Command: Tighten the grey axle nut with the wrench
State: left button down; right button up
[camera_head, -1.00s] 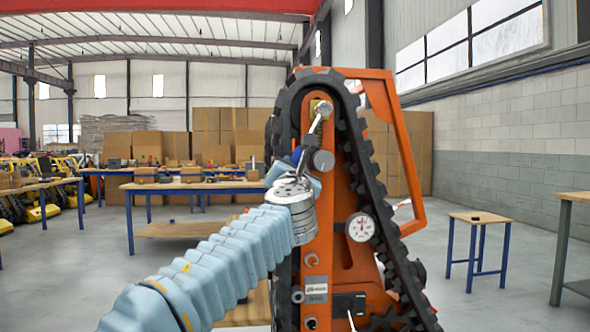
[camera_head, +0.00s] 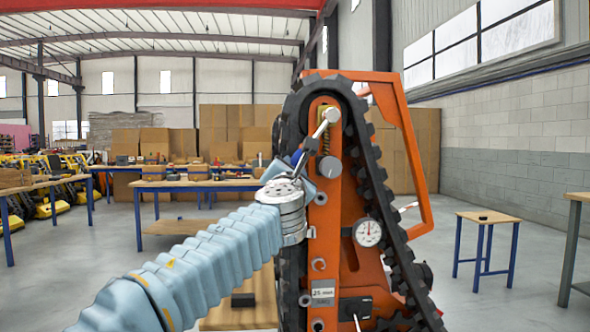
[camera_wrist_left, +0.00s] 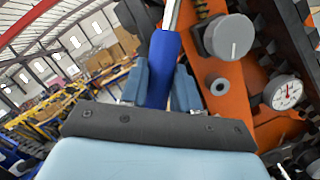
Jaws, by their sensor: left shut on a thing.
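The wrench has a silver shaft (camera_head: 314,142) and a blue handle, which the left wrist view shows clearly (camera_wrist_left: 163,68). My left gripper (camera_wrist_left: 160,88) is shut on the blue handle, one finger on each side. In the head view the wrench slants up and right from my gripper (camera_head: 295,167). Its head (camera_head: 331,115) is at the brass-coloured block (camera_head: 322,108) in the slot near the top of the orange track frame (camera_head: 345,245). The grey axle nut is not clear there; the wrench head covers that spot. My right gripper is not in view.
A grey round knob (camera_head: 330,166) sticks out just below the wrench, close to my fingers. A dial gauge (camera_head: 367,232) sits lower right on the frame. The black track (camera_head: 372,165) runs around it. Workbenches (camera_head: 210,184) and a small table (camera_head: 486,218) stand apart behind.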

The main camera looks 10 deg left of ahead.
pick_arm(q)
jog(key=shift+a+r+m, duration=0.2)
jog(key=shift+a+m, duration=0.1)
jog(key=shift+s+a+r+m+h, duration=0.2)
jog(key=shift+a+r+m+h, duration=0.3)
jog(key=shift+m, duration=0.2)
jog(key=shift+a, duration=0.1)
jog(key=shift+s+a+r+m, duration=0.15)
jog(key=shift+a+r+m, duration=0.25)
jog(key=shift+r+m, duration=0.15)
jog(key=shift+f, duration=0.1)
jog(key=shift+d+f+n+b, duration=0.25)
jog(key=shift+b, duration=0.1)
dwell(0.4)
